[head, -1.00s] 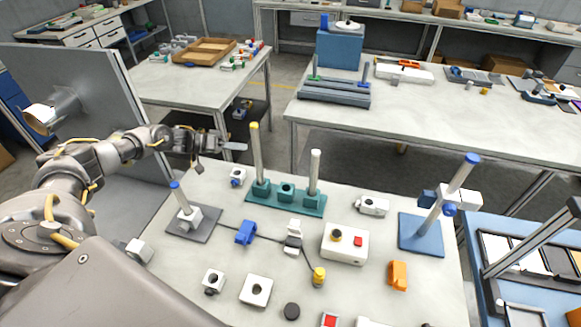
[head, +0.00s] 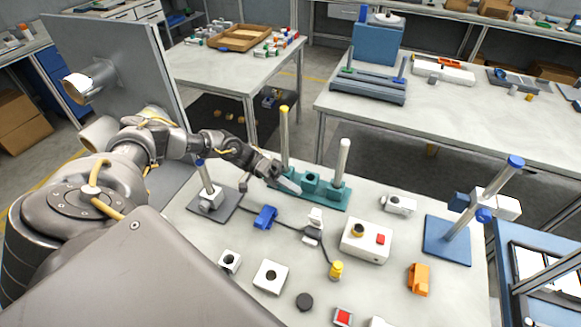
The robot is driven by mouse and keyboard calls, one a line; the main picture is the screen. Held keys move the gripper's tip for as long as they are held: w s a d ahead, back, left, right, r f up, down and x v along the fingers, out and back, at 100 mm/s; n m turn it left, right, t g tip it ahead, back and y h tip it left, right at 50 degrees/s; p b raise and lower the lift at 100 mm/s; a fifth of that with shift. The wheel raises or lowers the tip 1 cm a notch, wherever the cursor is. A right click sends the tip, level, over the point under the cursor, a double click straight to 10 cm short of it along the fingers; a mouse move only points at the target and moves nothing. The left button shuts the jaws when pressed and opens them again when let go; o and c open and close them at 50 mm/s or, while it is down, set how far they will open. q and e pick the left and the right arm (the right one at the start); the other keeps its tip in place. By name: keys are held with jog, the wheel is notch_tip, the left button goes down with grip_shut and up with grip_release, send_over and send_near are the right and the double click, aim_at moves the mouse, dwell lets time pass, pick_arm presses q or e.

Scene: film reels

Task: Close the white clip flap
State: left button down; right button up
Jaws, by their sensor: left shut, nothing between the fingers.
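The white clip (head: 313,236) sits on the dark cable on the near table. Its white flap (head: 316,217) stands up at its far side, so the clip looks open. My left gripper (head: 293,187) is shut and empty. In the picture it is above and slightly left of the white clip, overlapping the teal stand, and apart from the clip. Its height over the table is hard to tell. My right gripper is not in view.
A teal stand (head: 334,202) with two upright posts is beside my left gripper. A blue clip (head: 265,217) lies left of the white clip, and a white box with buttons (head: 367,240) lies right. A grey plate with a blue-topped post (head: 227,195) stands further left.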

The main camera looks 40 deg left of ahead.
aim_at(317, 216)
pick_arm(q)
jog(key=d+p, duration=0.2)
jog(key=d, duration=0.4)
jog(key=shift+d+f, duration=0.25)
jog(key=shift+f, duration=0.05)
jog(key=shift+d, duration=0.1)
